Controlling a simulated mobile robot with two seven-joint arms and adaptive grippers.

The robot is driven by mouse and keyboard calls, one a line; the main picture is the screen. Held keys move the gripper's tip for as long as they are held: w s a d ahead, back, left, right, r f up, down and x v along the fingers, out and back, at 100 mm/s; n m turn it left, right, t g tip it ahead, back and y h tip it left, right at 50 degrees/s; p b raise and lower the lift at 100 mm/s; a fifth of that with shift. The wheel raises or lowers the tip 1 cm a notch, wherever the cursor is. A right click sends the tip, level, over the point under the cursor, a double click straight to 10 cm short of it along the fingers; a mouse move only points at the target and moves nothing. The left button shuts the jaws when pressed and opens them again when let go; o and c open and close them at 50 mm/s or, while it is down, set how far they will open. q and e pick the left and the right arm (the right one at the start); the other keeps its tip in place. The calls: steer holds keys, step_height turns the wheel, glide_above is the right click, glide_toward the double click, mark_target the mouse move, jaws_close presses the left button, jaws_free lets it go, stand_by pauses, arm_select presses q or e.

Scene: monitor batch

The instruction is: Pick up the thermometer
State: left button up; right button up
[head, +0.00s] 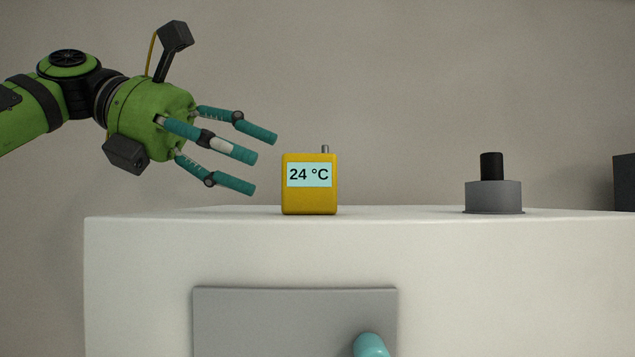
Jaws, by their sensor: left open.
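The thermometer (310,202) is a small yellow box with a pale blue display reading "24 °C" and a short grey stub on top. It stands upright on the white surface (150,235), near the middle of the head view. My left gripper (257,160) has teal fingers on a green hand. It is open and empty, to the left of the thermometer and a little higher, with its fingertips pointing toward it. A gap shows between the fingertips and the thermometer. My right gripper does not show.
A grey block with a black knob (492,167) stands on the surface to the right. A dark box (625,183) is cut off at the right edge. A grey panel (270,320) is on the white front, with a teal rounded piece (370,345) before it. The surface between thermometer and knob is clear.

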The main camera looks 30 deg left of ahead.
mark_target(291, 170)
arm_select(q)
steer(key=shift+w+d+f+p, duration=0.15)
steer(key=shift+d+p, duration=0.1)
steer(key=shift+d, duration=0.3)
steer(key=shift+w+d+r+p, duration=0.1)
steer(key=shift+d+p, duration=0.1)
steer(key=shift+d, duration=0.3)
steer(key=shift+w+d+f, duration=0.35)
steer(key=shift+w+d, duration=0.15)
steer(key=shift+w, duration=0.1)
steer(key=shift+w+d+f, duration=0.25)
steer(key=shift+w+d, duration=0.1)
steer(key=shift+w, duration=0.15)
steer(key=shift+w+d+f, duration=0.2)
steer(key=shift+w+d, duration=0.1)
steer(key=shift+w, duration=0.2)
steer(key=shift+s, duration=0.25)
steer(key=shift+c, duration=0.4)
steer(key=shift+s+a, duration=0.1)
steer(key=c, duration=0.7)
steer(key=shift+c, duration=0.9)
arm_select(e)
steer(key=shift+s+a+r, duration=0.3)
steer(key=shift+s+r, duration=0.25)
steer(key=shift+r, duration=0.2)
